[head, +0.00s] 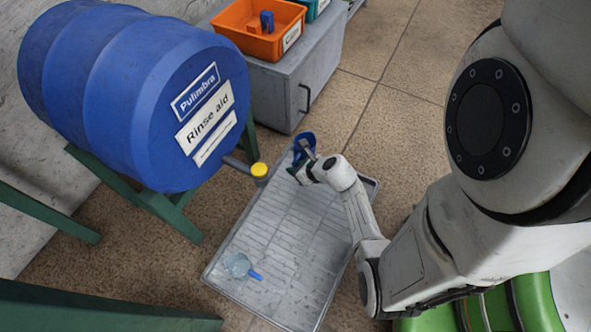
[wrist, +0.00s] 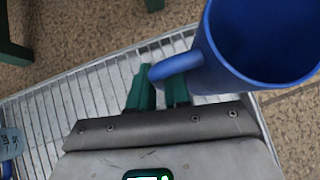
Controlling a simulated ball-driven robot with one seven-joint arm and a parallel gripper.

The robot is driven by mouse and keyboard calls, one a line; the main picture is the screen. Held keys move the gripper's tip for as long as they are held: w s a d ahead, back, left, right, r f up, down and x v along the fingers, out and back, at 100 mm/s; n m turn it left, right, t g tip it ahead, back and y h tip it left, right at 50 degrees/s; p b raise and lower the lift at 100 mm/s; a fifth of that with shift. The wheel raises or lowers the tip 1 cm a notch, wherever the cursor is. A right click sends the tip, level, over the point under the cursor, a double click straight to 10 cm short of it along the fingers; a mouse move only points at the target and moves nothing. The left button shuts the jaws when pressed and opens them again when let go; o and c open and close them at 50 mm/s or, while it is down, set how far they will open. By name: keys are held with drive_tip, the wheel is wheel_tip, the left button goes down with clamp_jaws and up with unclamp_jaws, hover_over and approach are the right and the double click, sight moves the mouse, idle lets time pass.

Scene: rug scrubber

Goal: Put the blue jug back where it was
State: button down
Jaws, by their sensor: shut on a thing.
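The blue jug (head: 304,146) is at the far end of the grated metal tray (head: 262,222). In the wrist view the jug (wrist: 262,42) is large at the upper right, its open mouth towards the camera. My gripper (head: 303,174) is shut on the jug's handle; in the wrist view its green fingers (wrist: 159,88) sit on either side of the handle loop. The jug overlaps the tray's edge in the wrist view. I cannot tell whether its base touches anything.
A blue barrel (head: 120,95) labelled "Rinse aid" rests on a green stand (head: 150,200), with a yellow-capped tap (head: 259,171) near the tray. A clear bottle with a blue end (head: 240,266) lies on the tray. A grey chest (head: 270,90) carries an orange bin (head: 262,38).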

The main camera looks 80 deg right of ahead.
drive_tip(key=c, duration=1.1)
unclamp_jaws()
